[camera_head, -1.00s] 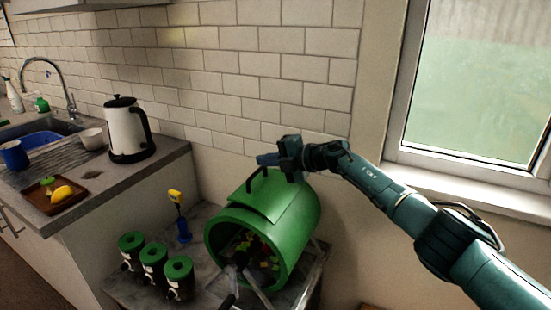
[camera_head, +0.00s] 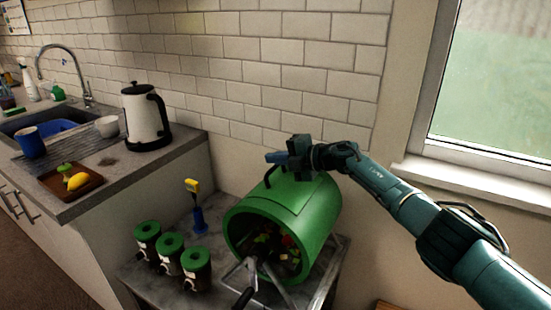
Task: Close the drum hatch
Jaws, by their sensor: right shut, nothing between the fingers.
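The green drum (camera_head: 318,222) lies on its side in a metal frame on a low table, its open round end facing the front left. Several small coloured pieces (camera_head: 276,245) lie inside it. The curved green hatch (camera_head: 283,197) is on the drum's upper side and looks flush or nearly flush with it; I cannot tell if it is fully closed. Its dark handle (camera_head: 268,176) stands at the hatch's upper left. My right gripper (camera_head: 272,158) is shut and empty, above the drum just over the handle. I cannot tell if it touches the handle. My left gripper is out of view.
Several dark canisters with green lids (camera_head: 170,243) stand on the low table (camera_head: 214,222) left of the drum. A blue and yellow tool (camera_head: 197,207) stands behind them. A counter with a white kettle (camera_head: 146,117) and a tray (camera_head: 72,182) is at the left. A window is at the right.

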